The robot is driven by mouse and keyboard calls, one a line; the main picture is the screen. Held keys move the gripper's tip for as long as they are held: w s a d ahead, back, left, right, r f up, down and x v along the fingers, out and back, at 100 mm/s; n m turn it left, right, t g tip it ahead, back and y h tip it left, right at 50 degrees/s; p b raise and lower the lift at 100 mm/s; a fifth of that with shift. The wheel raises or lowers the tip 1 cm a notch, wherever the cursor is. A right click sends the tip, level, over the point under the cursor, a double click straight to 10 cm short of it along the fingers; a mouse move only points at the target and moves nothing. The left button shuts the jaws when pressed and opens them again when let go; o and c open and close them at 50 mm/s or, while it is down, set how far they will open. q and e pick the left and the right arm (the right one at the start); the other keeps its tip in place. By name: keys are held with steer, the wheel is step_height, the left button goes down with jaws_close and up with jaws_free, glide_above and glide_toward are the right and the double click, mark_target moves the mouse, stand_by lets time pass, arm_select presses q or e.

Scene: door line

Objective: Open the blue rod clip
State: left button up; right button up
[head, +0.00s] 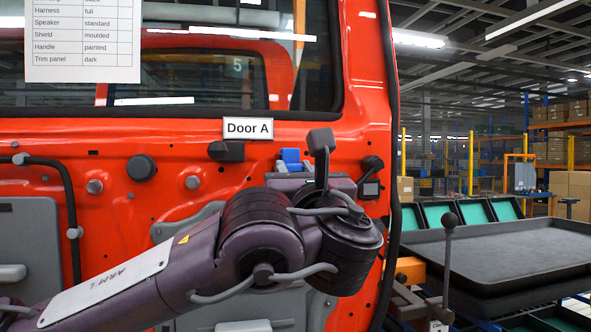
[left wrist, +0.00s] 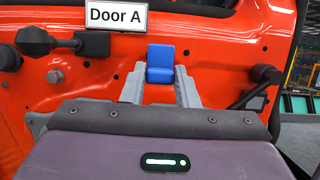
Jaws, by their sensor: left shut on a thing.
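The blue rod clip (left wrist: 160,64) sits on the red door panel below the Door A sign in the left wrist view. It also shows in the head view (head: 290,155), just above my left arm's wrist. My left gripper (left wrist: 159,84) reaches up to the clip with one grey finger on each side, shut on its lower part. In the head view my own arm hides most of the fingers and the lower clip. My right gripper is in neither view.
The Door A sign (head: 248,128) is fixed above the clip. A black latch block (head: 226,151) sits left of the clip, and a dark knob fitting (head: 371,172) sits to its right. A grey tray (head: 500,255) stands beyond the door's right edge.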

mark_target(291, 154)
arm_select(q)
steer(key=r+g+p, duration=0.1)
steer(key=p, duration=0.2)
steer(key=r+g+h+p, duration=0.1)
steer(key=g+p, duration=0.1)
steer(key=p, duration=0.2)
steer(key=r+g+p, duration=0.1)
steer(key=g+p, duration=0.1)
steer(key=p, duration=0.1)
steer(key=shift+s+d+r+h+p, duration=0.2)
steer(key=shift+s+r+h+p, duration=0.05)
steer(key=shift+s+h+p, duration=0.15)
steer(key=shift+r+g+p, duration=0.1)
steer(key=shift+g+p, duration=0.6)
steer(key=shift+p, duration=0.25)
steer(key=o, duration=1)
steer(key=shift+w, duration=0.1)
